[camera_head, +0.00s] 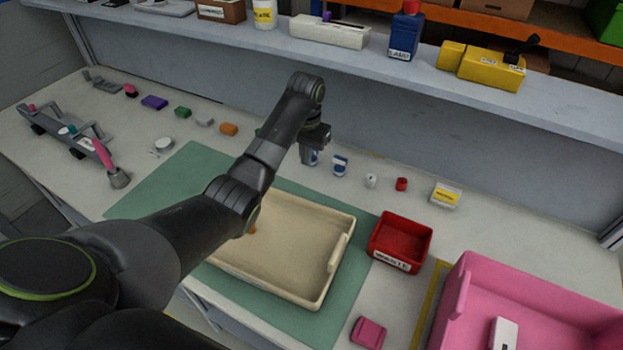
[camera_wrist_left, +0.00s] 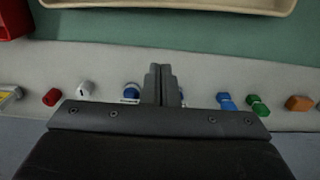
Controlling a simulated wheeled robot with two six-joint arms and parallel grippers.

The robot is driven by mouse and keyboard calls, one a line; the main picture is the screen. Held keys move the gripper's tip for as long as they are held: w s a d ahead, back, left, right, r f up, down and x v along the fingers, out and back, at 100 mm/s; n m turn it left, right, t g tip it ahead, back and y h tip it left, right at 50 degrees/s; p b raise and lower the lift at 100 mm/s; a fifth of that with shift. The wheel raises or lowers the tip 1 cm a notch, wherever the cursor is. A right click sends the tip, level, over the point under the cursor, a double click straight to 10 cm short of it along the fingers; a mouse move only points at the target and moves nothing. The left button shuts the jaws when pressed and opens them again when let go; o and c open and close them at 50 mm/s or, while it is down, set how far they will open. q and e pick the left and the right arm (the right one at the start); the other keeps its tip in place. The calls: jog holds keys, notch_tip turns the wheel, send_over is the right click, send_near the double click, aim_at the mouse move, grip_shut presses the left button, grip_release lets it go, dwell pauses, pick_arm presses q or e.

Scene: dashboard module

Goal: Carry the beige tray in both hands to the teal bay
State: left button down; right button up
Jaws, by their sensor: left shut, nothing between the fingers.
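The beige tray (camera_head: 330,208) lies flat on a green mat (camera_head: 150,190), partly hidden behind my left arm. A small orange object (camera_head: 253,229) shows inside it. The tray's edge also shows at the top of the left wrist view (camera_wrist_left: 170,7). My left gripper (camera_head: 314,150) is beyond the tray's far edge, over the row of small items, apart from the tray. Its fingers (camera_wrist_left: 163,85) are together with nothing between them. My right gripper is not in view. I cannot make out a teal bay apart from the green mat.
A red bin (camera_head: 400,241) stands right of the tray, and a large pink container (camera_head: 530,305) is at the lower right. A pink block (camera_head: 368,332) lies near the front. Small items line the back, including a blue-and-white one (camera_head: 340,166). A shelf (camera_head: 440,82) runs above.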

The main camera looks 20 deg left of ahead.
pick_arm(q)
jog(key=f, duration=0.3)
jog(key=d+f+p, duration=0.1)
jog(key=shift+s+f, duration=0.2)
jog(key=shift+s, duration=0.1)
jog(key=f, duration=0.5)
jog(key=shift+w+d+f, duration=0.1)
jog(key=shift+w, duration=0.2)
jog(key=s+p, duration=0.2)
jog(key=shift+s+a+p, duration=0.2)
jog(key=shift+s+p, duration=0.45)
jog(key=shift+s, duration=0.3)
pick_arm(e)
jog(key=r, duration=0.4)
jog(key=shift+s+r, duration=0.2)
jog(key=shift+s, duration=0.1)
